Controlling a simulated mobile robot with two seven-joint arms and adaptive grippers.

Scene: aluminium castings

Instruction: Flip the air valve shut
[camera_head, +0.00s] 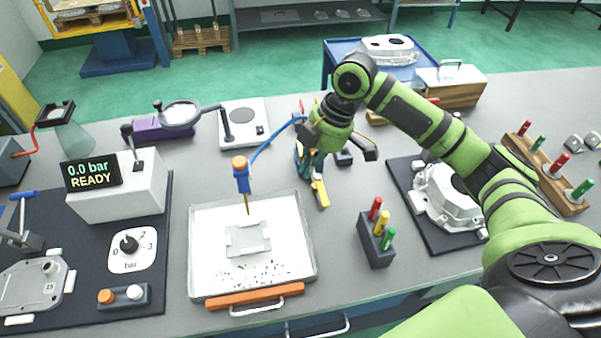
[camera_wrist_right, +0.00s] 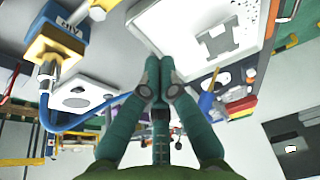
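In the right wrist view a blue and yellow block marked AIR (camera_wrist_right: 62,42), with a metal fitting and a blue hose (camera_wrist_right: 85,128), is at the upper left. I take it for the air valve; its lever position cannot be told. In the head view the blue hose (camera_head: 270,136) runs from behind my right gripper to an orange-topped blue nozzle piece (camera_head: 242,180) above the tray. My right gripper (camera_head: 308,172) points down at mid-bench. Its teal fingers, also in the wrist view (camera_wrist_right: 159,75), look closed together and empty. A yellow piece (camera_head: 320,193) shows just below it. My left gripper is out of view.
A white tray (camera_head: 203,262) with a flat part and dark chips is left of my right gripper. A marker block (camera_head: 376,243) and a casting on a dark mat (camera_head: 440,238) stand to the right. A display box (camera_head: 140,190) reads 0.0 bar READY.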

